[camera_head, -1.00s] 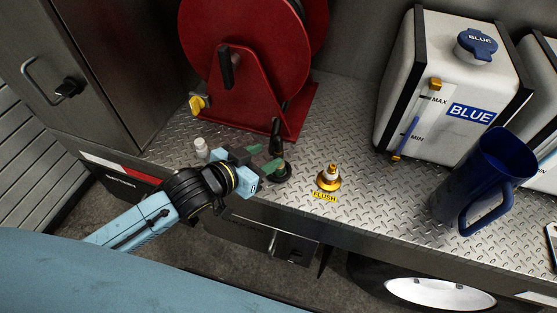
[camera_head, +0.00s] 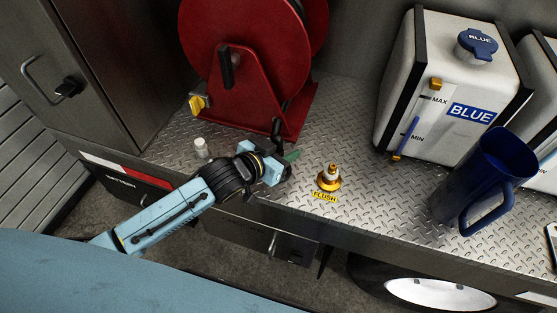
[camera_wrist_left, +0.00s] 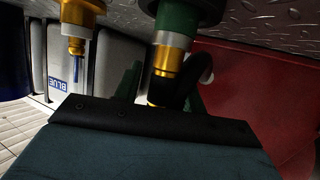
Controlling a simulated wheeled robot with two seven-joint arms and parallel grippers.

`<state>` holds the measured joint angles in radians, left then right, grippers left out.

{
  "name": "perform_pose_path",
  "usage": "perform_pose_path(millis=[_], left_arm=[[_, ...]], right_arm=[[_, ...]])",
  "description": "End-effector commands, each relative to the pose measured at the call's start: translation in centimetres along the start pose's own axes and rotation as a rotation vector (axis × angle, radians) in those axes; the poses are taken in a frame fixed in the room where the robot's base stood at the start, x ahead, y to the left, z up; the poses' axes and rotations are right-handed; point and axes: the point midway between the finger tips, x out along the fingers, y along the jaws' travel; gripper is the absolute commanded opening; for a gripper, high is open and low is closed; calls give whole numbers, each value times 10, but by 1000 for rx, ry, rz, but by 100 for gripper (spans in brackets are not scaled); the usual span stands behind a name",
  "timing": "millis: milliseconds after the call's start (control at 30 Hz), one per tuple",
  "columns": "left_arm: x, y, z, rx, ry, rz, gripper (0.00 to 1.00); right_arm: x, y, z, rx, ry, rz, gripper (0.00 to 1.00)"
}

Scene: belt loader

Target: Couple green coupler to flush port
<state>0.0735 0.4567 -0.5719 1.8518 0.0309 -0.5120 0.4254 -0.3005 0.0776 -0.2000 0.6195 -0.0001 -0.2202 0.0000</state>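The green coupler (camera_wrist_left: 178,22) shows in the left wrist view, which is upside down. It has a green body, a silver ring, a brass section and a black hose end. In the head view my left gripper mostly hides it. My left gripper (camera_head: 290,157) is at the coupler. In the wrist view its two green fingers stand on either side of the brass and black part, with gaps visible, so it looks open. The brass flush port (camera_head: 329,177) stands upright to the right, behind a yellow FLUSH label (camera_head: 324,196); the wrist view also shows it (camera_wrist_left: 77,30). My right gripper is not in view.
A red hose reel (camera_head: 250,85) stands behind the gripper. A small white cap (camera_head: 201,147) is to the left. A white BLUE tank (camera_head: 440,90) and a blue jug (camera_head: 484,180) are at right. The metal deck (camera_head: 385,195) between port and jug is clear.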

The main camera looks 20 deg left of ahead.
Motion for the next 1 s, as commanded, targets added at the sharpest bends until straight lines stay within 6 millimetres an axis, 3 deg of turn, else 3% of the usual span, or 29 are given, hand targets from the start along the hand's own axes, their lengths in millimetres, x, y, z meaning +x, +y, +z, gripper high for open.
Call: perform_pose_path(millis=[33, 300, 667, 1000], left_arm=[[0, 0, 0, 0, 0, 0, 33], [0, 0, 0, 0, -1, 0, 0], [-3, 0, -8, 1, 3, 0, 0], [-28, 0, -69, 1, 5, 0, 0]], right_arm=[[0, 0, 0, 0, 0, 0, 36], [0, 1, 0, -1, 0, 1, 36], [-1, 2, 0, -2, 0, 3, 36], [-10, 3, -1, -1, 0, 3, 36]])
